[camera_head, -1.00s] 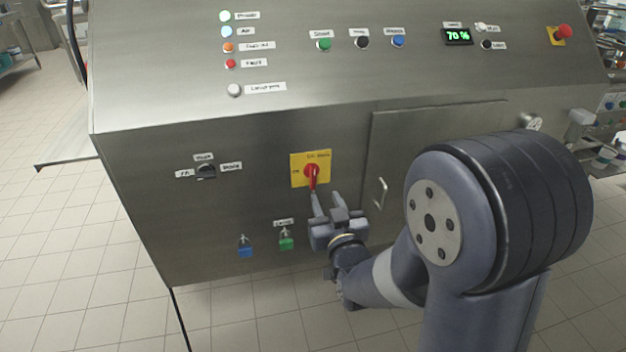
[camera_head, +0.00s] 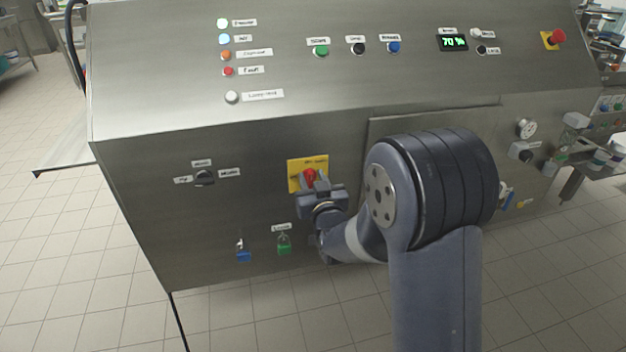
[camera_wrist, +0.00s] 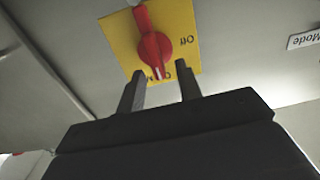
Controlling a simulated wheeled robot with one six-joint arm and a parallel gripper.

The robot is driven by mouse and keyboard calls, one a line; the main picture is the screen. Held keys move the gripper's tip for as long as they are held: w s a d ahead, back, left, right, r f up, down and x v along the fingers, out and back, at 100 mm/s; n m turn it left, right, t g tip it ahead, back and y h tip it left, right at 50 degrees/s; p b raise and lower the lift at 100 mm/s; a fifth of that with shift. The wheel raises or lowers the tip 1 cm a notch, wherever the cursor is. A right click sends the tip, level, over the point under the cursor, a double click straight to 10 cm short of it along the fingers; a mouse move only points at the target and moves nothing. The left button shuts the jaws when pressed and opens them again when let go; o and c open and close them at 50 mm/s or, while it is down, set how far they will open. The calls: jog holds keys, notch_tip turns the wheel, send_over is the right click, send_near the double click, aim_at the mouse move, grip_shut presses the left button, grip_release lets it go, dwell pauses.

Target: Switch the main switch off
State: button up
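The main switch is a red rotary handle (camera_wrist: 152,50) on a yellow plate (camera_wrist: 180,30) on the machine's front; the plate also shows in the head view (camera_head: 294,176). In the wrist view, which is turned over, the handle's end lies by a label that seems to read "On", and "Off" stands to the side. My gripper (camera_wrist: 160,88) is open, with one finger on each side of the handle's lower end. I cannot tell whether either finger touches it. In the head view my gripper (camera_head: 312,185) hides the handle's lower part.
A black selector knob (camera_head: 204,178) sits left of the switch. A blue padlock (camera_head: 243,254) and a green padlock (camera_head: 284,246) hang below. A red emergency button (camera_head: 558,37) is at the upper right. Free floor lies in front of the machine.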

jog(key=shift+c, duration=0.3)
grip_shut()
jog(key=shift+f+n+b, duration=0.1)
jog(key=shift+n+b, duration=0.2)
jog(key=shift+b, duration=0.15)
jog(key=n+b, duration=0.2)
jog(key=b, duration=0.1)
jog(key=shift+a+f, duration=0.2)
jog(key=shift+a, duration=0.05)
jog(key=shift+s+a+f+n+b, duration=0.1)
jog(key=shift+a+f+n+b, duration=0.15)
jog(key=shift+n+b, duration=1.75)
jog(key=shift+s+a+f+n+b, duration=0.15)
jog(key=shift+n+b, duration=0.6)
jog(key=shift+n, duration=2.4)
jog(key=shift+a+f+n+b, duration=0.3)
jog(key=shift+n+b, duration=1.1)
jog(key=shift+n, duration=1.15)
